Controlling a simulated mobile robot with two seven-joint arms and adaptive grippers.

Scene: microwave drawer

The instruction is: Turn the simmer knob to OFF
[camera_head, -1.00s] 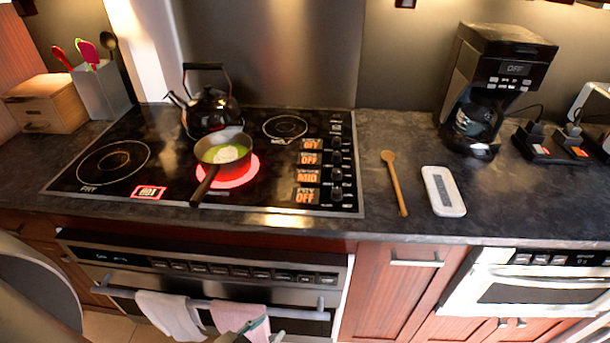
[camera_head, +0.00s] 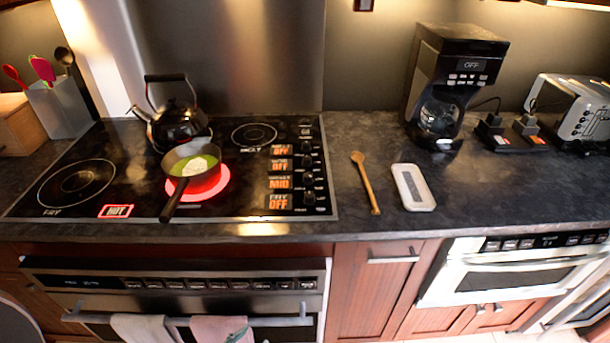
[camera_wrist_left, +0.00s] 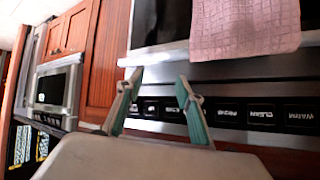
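The stove's knobs stand in a column along the right edge of the black cooktop (camera_head: 120,185). The third knob from the top (camera_head: 308,179) sits beside an orange display reading MID (camera_head: 279,183); the small word above MID is hard to read. The other three displays read OFF. A pan (camera_head: 191,160) with green contents sits on a glowing red burner (camera_head: 221,185). My left gripper (camera_wrist_left: 159,78) is open and empty, its teal fingers apart before the oven's button panel and below the counter. My right gripper is not in view.
A kettle (camera_head: 178,122) stands behind the pan. A wooden spoon (camera_head: 366,184) and a white tray-like object (camera_head: 413,187) lie right of the stove. A coffee maker (camera_head: 452,85) and toaster (camera_head: 574,110) stand farther right. Towels (camera_head: 143,328) hang on the oven handle.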

